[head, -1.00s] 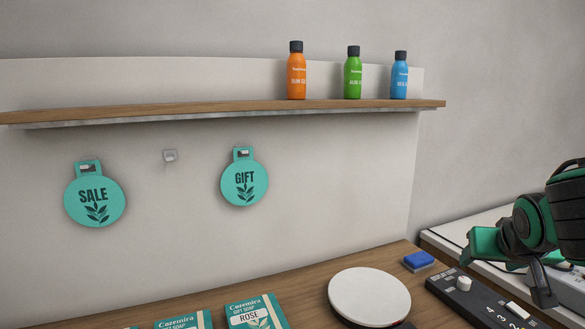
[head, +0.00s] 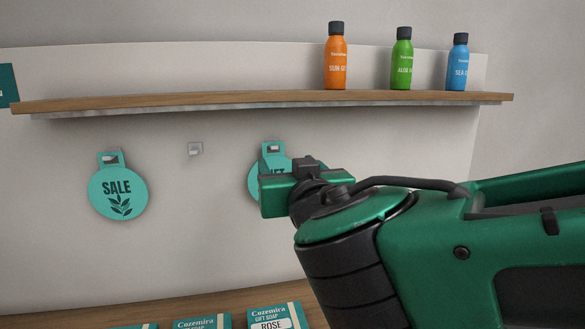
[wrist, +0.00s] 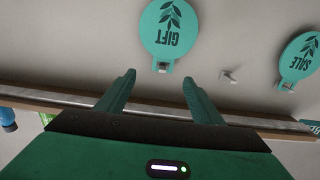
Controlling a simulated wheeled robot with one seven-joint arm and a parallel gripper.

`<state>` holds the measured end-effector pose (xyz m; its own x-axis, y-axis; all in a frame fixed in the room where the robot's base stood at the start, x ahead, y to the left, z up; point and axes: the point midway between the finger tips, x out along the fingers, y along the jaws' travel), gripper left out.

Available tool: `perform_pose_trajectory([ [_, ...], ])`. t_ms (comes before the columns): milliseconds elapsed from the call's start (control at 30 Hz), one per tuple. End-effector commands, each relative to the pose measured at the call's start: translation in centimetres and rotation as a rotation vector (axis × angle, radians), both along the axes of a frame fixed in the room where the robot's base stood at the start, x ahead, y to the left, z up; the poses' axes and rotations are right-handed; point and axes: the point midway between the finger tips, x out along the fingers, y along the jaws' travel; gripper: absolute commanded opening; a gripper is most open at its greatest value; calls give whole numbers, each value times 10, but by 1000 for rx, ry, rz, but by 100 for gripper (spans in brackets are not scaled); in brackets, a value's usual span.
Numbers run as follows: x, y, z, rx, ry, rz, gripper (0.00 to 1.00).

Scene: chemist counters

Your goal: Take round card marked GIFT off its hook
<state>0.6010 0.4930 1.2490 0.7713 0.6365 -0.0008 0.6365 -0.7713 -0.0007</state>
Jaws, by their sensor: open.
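The round teal GIFT card (head: 254,184) hangs by its slotted tab on a hook on the pale back panel, below the wooden shelf. My gripper (head: 275,197) covers most of it in the head view. In the wrist view the GIFT card (wrist: 169,27) shows upside down, whole and flat to the panel, beyond my fingertips and apart from them. My gripper also shows in the wrist view (wrist: 160,95), with its two green fingers spread and nothing between them. The matching round SALE card (head: 118,192) hangs on its own hook to the left.
An empty hook (head: 195,149) sits between the cards. The shelf (head: 200,101) runs above them, with orange (head: 336,60), green (head: 402,62) and blue (head: 457,64) bottles on it. Gift soap boxes (head: 274,317) lie on the counter below.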

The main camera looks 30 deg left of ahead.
Motion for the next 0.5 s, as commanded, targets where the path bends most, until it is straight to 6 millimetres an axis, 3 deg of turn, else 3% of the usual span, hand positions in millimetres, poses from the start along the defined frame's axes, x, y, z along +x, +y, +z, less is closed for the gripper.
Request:
perform_pose_trajectory([
  [167, 7, 16, 0, 1, 0, 9, 61],
  [500, 48, 53, -1, 0, 0, 11, 61],
])
